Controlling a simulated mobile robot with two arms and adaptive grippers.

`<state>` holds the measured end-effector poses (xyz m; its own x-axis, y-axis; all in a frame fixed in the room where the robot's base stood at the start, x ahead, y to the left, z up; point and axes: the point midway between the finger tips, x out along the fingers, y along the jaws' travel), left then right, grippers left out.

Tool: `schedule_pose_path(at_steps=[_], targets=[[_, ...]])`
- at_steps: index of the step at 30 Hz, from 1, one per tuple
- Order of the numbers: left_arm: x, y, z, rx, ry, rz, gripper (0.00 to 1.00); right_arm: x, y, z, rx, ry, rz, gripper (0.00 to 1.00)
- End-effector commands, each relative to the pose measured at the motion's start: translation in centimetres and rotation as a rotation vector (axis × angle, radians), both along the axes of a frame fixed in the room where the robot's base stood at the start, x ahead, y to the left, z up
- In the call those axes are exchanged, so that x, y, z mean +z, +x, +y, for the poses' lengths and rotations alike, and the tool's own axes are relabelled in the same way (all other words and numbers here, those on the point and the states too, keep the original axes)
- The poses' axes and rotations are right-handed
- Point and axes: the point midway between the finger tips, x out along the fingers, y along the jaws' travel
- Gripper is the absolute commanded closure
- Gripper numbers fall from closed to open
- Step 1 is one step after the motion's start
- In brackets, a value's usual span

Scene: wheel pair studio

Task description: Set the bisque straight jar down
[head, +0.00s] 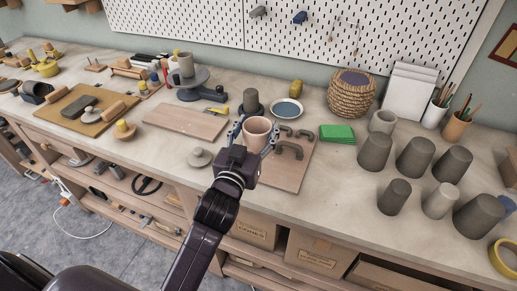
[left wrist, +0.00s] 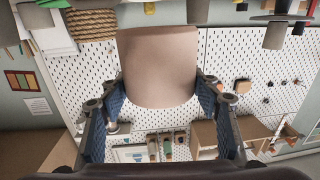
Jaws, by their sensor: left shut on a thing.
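The bisque straight jar (head: 257,129) is a pinkish, plain-walled pot, upright with its open top showing in the head view. My left gripper (head: 254,136) is shut on it, with one finger on each side. The jar also fills the middle of the left wrist view (left wrist: 158,70), between the blue-padded fingers of the gripper (left wrist: 160,105). In the head view it appears over the pale wooden board (head: 291,178). I cannot tell whether its base touches the board. My right gripper is not in view.
Dark handle-like pieces (head: 289,151) lie on the board, right of the jar. A dark grey cylinder (head: 251,101) and a dish (head: 286,109) stand behind it. A green stack (head: 338,134) and several grey pots (head: 375,152) are to the right. Bare worktop (head: 335,190) lies right of the board.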

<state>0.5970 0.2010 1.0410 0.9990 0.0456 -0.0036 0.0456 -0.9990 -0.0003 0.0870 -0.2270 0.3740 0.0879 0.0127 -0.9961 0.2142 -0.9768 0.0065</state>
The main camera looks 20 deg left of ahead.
Motion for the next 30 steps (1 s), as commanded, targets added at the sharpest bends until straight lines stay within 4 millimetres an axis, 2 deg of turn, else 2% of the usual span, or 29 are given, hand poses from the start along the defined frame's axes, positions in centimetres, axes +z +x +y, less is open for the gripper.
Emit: schedule_pose_path(at_steps=[1, 3, 8, 15, 29, 30], targets=[[-1.1, 0.0, 0.0, 0.002, 0.000, 0.001, 0.77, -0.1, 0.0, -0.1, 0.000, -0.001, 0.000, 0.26], [-2.0, 0.0, 0.0, 0.000, 0.000, -0.001, 0.77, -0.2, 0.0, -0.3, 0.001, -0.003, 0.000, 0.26], [-3.2, 0.0, 0.0, 0.001, 0.000, -0.004, 0.77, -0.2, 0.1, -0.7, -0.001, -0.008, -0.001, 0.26], [-6.8, 0.0, 0.0, 0.002, -0.001, -0.001, 0.77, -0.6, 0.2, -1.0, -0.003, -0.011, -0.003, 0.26], [-7.6, 0.0, 0.0, 0.000, 0.000, -0.005, 0.77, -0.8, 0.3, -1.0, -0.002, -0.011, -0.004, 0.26], [-7.7, 0.0, 0.0, 0.000, 0.000, -0.002, 0.40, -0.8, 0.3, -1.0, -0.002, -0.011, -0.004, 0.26]])
